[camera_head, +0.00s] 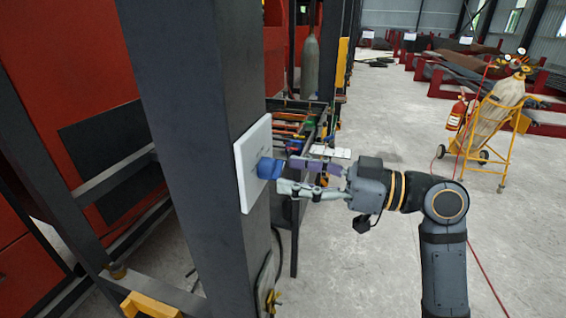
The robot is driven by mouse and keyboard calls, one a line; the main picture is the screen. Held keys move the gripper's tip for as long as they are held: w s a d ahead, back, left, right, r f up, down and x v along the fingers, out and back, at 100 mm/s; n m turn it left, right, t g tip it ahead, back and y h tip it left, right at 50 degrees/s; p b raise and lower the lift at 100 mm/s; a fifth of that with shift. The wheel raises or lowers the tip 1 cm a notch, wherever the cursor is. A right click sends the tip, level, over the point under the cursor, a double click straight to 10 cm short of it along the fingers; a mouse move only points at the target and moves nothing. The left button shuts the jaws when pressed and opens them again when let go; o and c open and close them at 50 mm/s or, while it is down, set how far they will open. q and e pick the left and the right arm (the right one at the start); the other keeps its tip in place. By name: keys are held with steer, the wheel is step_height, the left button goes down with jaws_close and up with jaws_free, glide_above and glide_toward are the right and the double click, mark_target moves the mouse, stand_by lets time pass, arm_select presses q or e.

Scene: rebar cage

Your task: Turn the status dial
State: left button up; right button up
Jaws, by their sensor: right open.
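The status dial is a blue knob (268,168) on a white plate (250,150) fixed to the side of a dark grey upright post (185,110). My right gripper (283,176) comes in from the right, with its fingers pointing left at the knob. Its jaws are open, and the fingertips are at or very near the knob's right side. I cannot tell whether they touch it. Any markings on the plate are too faint to read. My left gripper is not in view.
A bench with tools (300,120) stands behind the post. A red machine frame (75,60) is at the left. A yellow cart with a gas cylinder (495,110) and a red extinguisher (457,114) stand at the back right. The concrete floor between is mostly clear.

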mark_target(271, 170)
steer(key=x, duration=0.3)
steer(key=shift+p, duration=0.4)
steer(key=shift+d, duration=0.1)
steer(key=shift+c, duration=0.3)
steer(key=c, duration=1.1)
steer(key=n+b, duration=0.3)
steer(key=b, duration=0.2)
steer(key=n+b, duration=0.3)
steer(key=b, duration=0.2)
steer(key=n+b, duration=0.3)
steer(key=b, duration=0.2)
steer(key=shift+f, duration=0.3)
steer(key=shift+w+r+n+b, duration=0.1)
steer(key=shift+r+n+b, duration=0.15)
steer(key=shift+n+b, duration=1.15)
